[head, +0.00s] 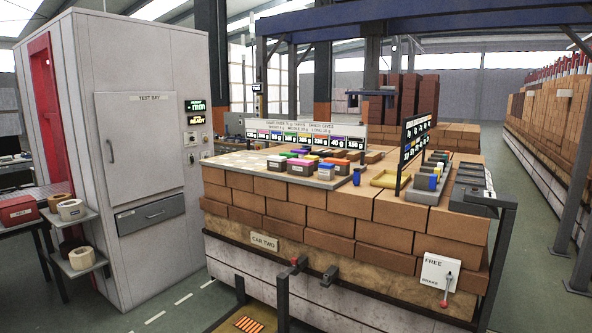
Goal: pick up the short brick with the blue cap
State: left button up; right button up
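A group of small bricks with coloured caps (301,166) stands on a pale board (325,184) on top of the brick-stacked car. Yellow, red, purple, green, pink and orange show among the caps. A small upright blue piece (357,177) stands at the right end of this group, near the front edge. Another blue piece (433,182) sits in a grey tray (425,193) farther right. The bricks are too small for me to tell which one is short with a blue cap. Neither of my grippers is in view.
A yellow tray (384,180) and a dark display board (417,143) stand right of the bricks. A label board (305,138) stands behind them. A tall grey test bay cabinet (140,190) is at left. A dark metal frame (503,250) rises at the car's right corner.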

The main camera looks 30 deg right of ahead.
aim_at(327, 171)
jog(key=i+l+u, duration=0.2)
jog(key=i+l, duration=0.2)
jog(key=l, duration=0.25)
jog(key=i+l+u, duration=0.15)
jog(key=l, duration=0.2)
jog(key=i+l, duration=0.2)
jog(key=l, duration=0.15)
jog(key=i+l, duration=0.2)
jog(key=l, duration=0.15)
jog(key=i+l, duration=0.2)
jog(key=l, duration=0.15)
